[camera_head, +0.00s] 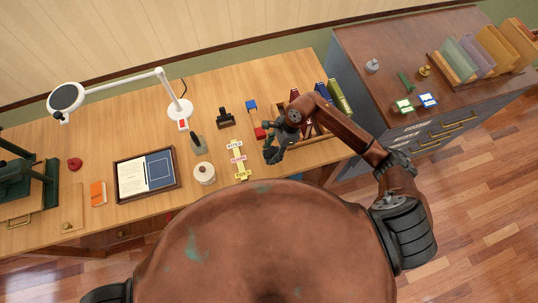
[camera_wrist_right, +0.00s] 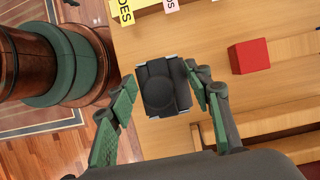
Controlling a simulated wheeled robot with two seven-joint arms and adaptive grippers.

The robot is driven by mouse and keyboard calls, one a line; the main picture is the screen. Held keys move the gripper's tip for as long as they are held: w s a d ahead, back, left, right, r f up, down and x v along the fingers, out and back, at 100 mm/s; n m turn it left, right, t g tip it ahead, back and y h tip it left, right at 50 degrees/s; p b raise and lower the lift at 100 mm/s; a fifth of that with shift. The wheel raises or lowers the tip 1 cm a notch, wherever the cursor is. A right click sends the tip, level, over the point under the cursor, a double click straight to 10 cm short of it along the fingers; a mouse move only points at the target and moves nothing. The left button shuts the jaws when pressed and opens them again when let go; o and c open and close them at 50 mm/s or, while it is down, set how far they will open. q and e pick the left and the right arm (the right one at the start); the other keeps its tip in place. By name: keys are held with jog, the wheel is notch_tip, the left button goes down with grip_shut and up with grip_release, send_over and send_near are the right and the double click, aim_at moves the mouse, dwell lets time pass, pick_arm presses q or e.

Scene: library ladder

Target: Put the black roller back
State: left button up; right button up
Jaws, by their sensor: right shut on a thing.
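My right gripper (camera_head: 273,152) is over the right part of the wooden desk, near its front edge. In the right wrist view, its fingers (camera_wrist_right: 165,92) are closed on the black roller (camera_wrist_right: 162,85), a dark block with a round top and pale edges. The held roller is hard to make out against the dark fingers in the head view. A black stand-like thing (camera_head: 225,118) stands on the desk left of the gripper; I cannot tell whether it is the roller's place. My left gripper is out of view.
A red block (camera_wrist_right: 249,56) and labelled strips (camera_head: 238,160) lie close to the gripper. A wooden rack with books (camera_head: 340,97) is to the right. A lamp (camera_head: 180,108), a cream roll (camera_head: 204,173) and a framed sheet (camera_head: 147,174) are left. A cabinet (camera_head: 380,45) stands beyond.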

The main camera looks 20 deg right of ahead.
aim_at(269, 156)
jog(key=shift+a+f, duration=0.4)
notch_tip(269, 156, down, 2)
jog(key=shift+f+p, duration=0.1)
jog(key=shift+p, duration=0.25)
jog(key=shift+f, duration=0.4)
jog(key=shift+w, duration=0.1)
jog(key=shift+f, duration=0.1)
jog(key=o, duration=0.7)
jog(key=shift+f, duration=0.1)
jog(key=o, duration=0.5)
jog(key=shift+r, duration=0.2)
